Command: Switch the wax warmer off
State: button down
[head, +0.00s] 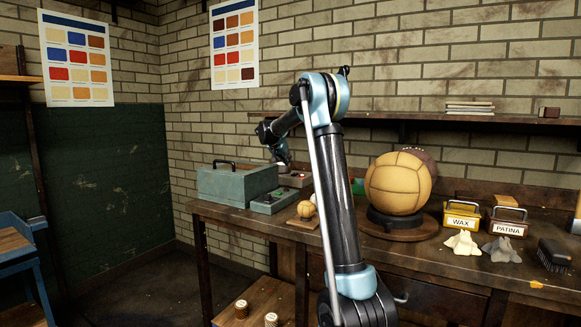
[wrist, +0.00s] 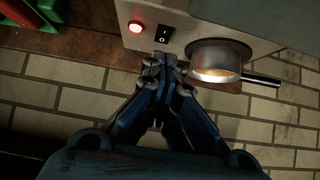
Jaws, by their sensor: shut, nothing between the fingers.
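The wax warmer (wrist: 150,42) is a pale grey box at the top of the wrist view. Its round red lamp (wrist: 136,27) is lit, and a black rocker switch (wrist: 163,35) sits beside it. A metal pot (wrist: 216,62) with a handle and amber wax inside is to the right of the switch. My gripper (wrist: 165,62) is shut and empty, its fingertips just below the switch in the picture; I cannot tell whether they touch the warmer. In the head view the warmer (head: 297,180) is at the back left of the bench, with my gripper (head: 284,164) over it, partly hidden.
A grey-green metal toolbox (head: 235,184) and a shallow grey tray (head: 274,200) stand by the warmer. A small tan ball (head: 306,209) is in front. A large leather ball (head: 397,183) on a stand, a WAX tin (head: 462,216) and a PATINA tin (head: 507,222) are farther right.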

jog(key=shift+w+d+f, duration=0.15)
jog(key=shift+w+f, duration=0.15)
jog(key=shift+w, duration=0.2)
jog(key=r, duration=0.2)
jog(key=s+r, duration=0.1)
jog(key=r, duration=0.2)
jog(key=shift+s+a+r, duration=0.25)
jog(key=shift+a+r, duration=0.05)
